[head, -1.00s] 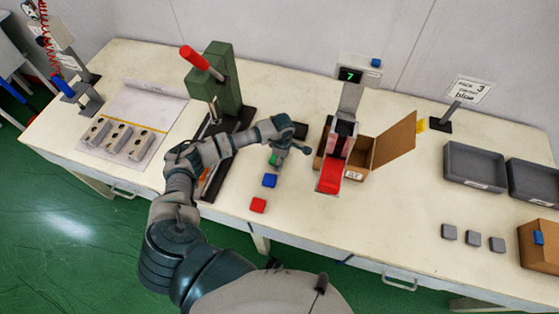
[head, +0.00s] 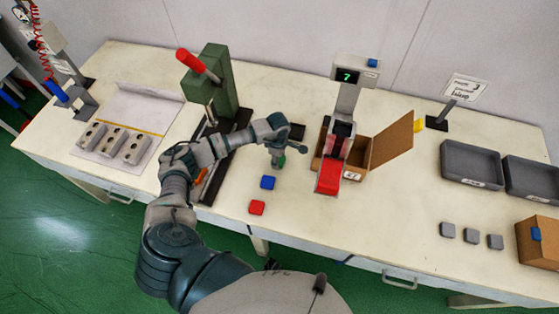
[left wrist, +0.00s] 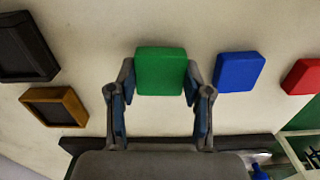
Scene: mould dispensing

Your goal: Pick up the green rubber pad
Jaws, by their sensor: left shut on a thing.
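The green rubber pad (left wrist: 160,71) sits between the two fingers of my left gripper (left wrist: 159,82) in the left wrist view, with the fingers touching its sides. In the head view my left gripper (head: 277,158) points down at the table, and only a bit of the green pad (head: 282,161) shows behind it. Whether the pad is clear of the table I cannot tell. A blue pad (head: 267,182) and a red pad (head: 257,208) lie nearer the front edge; the blue pad (left wrist: 238,72) and red pad (left wrist: 302,76) also show in the left wrist view. My right gripper is not in view.
A green press with a red handle (head: 190,60) stands left of my gripper. A dispenser with a red chute (head: 328,177) and an open cardboard box (head: 390,145) stand to the right. Grey trays (head: 471,160) and several grey blocks (head: 471,236) are farther right. The table front between is clear.

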